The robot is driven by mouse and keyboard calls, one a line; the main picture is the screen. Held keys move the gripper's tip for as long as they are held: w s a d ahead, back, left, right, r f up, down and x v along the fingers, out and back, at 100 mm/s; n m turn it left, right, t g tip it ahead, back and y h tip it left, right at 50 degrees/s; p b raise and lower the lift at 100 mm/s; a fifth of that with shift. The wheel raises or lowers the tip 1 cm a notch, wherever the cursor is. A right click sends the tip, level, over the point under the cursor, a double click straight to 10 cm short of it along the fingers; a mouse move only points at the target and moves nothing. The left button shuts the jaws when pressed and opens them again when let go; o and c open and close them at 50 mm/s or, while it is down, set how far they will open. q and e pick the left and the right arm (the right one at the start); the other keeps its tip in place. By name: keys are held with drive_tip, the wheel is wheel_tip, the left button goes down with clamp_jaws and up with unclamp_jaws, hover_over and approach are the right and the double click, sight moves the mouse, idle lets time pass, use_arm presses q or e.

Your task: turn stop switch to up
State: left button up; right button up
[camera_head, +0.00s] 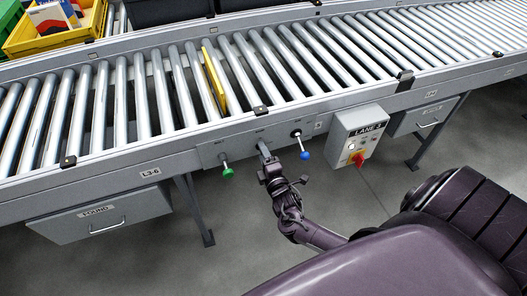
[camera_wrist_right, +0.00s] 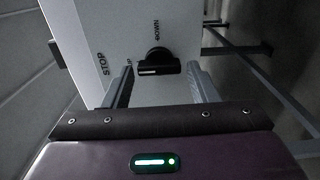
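The stop switch (camera_wrist_right: 155,62) is a black knob with a pale mark on a light panel in the right wrist view. The word STOP is printed to its left, DOWN above it, and a partly covered label, likely UP, beside the left finger. My right gripper (camera_wrist_right: 160,74) is open, its two fingers apart on either side of the knob with gaps showing. In the head view my right gripper (camera_head: 265,160) is at the middle control of the conveyor's side panel and hides most of it. My left gripper is not in view.
A green-tipped control (camera_head: 227,172) and a blue-tipped one (camera_head: 304,154) flank the gripper. The roller conveyor (camera_head: 130,95) runs above; a FOUND drawer (camera_head: 75,222) hangs below left.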

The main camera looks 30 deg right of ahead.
drive_tip(key=shift+o, duration=0.8)
drive_tip(key=v, duration=0.7)
drive_tip(key=shift+s+a, duration=0.15)
drive_tip(key=shift+s, duration=0.25)
drive_tip(key=s+a+f+m+g+y+p, duration=0.1)
drive_tip(key=s+f+m+g, duration=0.25)
drive_tip(key=s+f, duration=0.55)
drive_tip(key=s+f+m+g+y+p, duration=0.1)
drive_tip(key=s+f+m+g, duration=0.3)
drive_tip(key=f, duration=1)
drive_tip(key=s+a+f+m+g+y, duration=0.1)
drive_tip(key=s+a+f+m+g, duration=0.1)
drive_tip(key=s, duration=0.9)
drive_tip(key=s+a+f+m+g+y+p, duration=0.1)
drive_tip(key=s+a+f+m+g, duration=0.2)
drive_tip(key=s+f+g, duration=0.4)
drive_tip(key=s+a+f, duration=0.1)
drive_tip(key=s, duration=0.3)
drive_tip(key=shift+a, duration=0.3)
